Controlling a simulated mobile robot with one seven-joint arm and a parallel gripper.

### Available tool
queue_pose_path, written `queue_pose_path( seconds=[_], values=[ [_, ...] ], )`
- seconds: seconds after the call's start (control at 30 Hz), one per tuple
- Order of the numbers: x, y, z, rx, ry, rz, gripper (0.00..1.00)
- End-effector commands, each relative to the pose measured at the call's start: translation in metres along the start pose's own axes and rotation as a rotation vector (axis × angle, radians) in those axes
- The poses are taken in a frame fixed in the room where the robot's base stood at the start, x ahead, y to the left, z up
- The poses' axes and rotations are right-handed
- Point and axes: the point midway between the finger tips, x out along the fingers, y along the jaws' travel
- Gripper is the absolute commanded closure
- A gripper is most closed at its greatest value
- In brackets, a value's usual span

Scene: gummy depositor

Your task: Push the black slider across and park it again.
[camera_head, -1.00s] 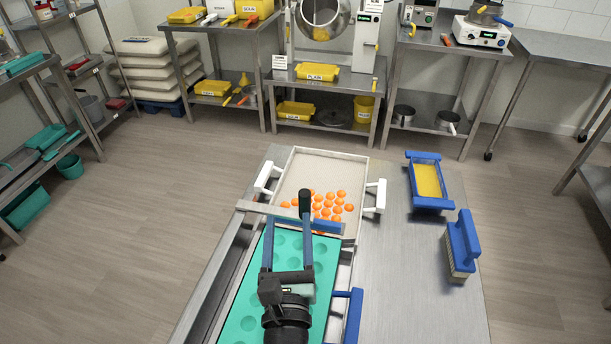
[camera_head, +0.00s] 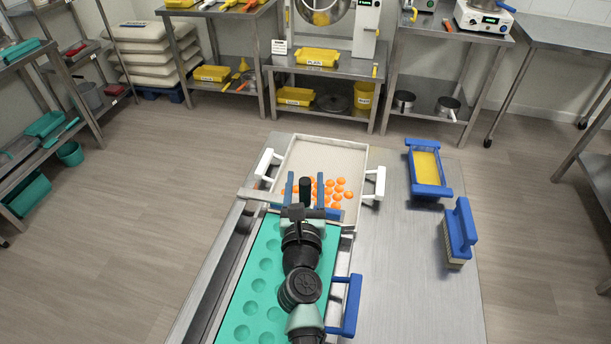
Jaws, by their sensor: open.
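The black slider (camera_head: 305,192) is an upright black handle by the flat metal bar (camera_head: 256,196), which lies across the long frame between the green mould and the pale tray. My gripper (camera_head: 304,179) is open with its blue fingers pointing away from me. One finger is left of the slider and the other right of it. I cannot tell whether either finger touches it. My wrist hides the slider's foot and part of the bar. The green mould (camera_head: 262,265) with rows of round cavities lies on the near side, partly under my arm.
The pale tray (camera_head: 325,150) with white handles holds several orange gummies (camera_head: 340,186). A blue-handled yellow tray (camera_head: 427,168) and a blue-handled brush (camera_head: 459,232) are on the steel table's right. The table (camera_head: 410,290) is bare at the front right.

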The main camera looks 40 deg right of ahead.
Motion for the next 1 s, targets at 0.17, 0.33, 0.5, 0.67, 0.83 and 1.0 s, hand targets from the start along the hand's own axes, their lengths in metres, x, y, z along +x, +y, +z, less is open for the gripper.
queue_pose_path(
  seconds=[0.17, 0.33, 0.5, 0.67, 0.83, 1.0],
  values=[
    [0.013, -0.001, 0.000, 0.001, 0.000, -0.002, 0.39],
    [0.017, -0.001, 0.000, 0.000, -0.001, 0.000, 0.39],
    [0.017, -0.001, 0.000, -0.001, -0.001, 0.000, 0.39],
    [0.017, 0.000, 0.000, -0.001, -0.001, 0.000, 0.63],
    [0.017, 0.000, 0.000, -0.001, -0.001, 0.000, 0.93],
    [0.017, 0.000, 0.000, -0.001, -0.001, 0.000, 1.00]
  ],
)
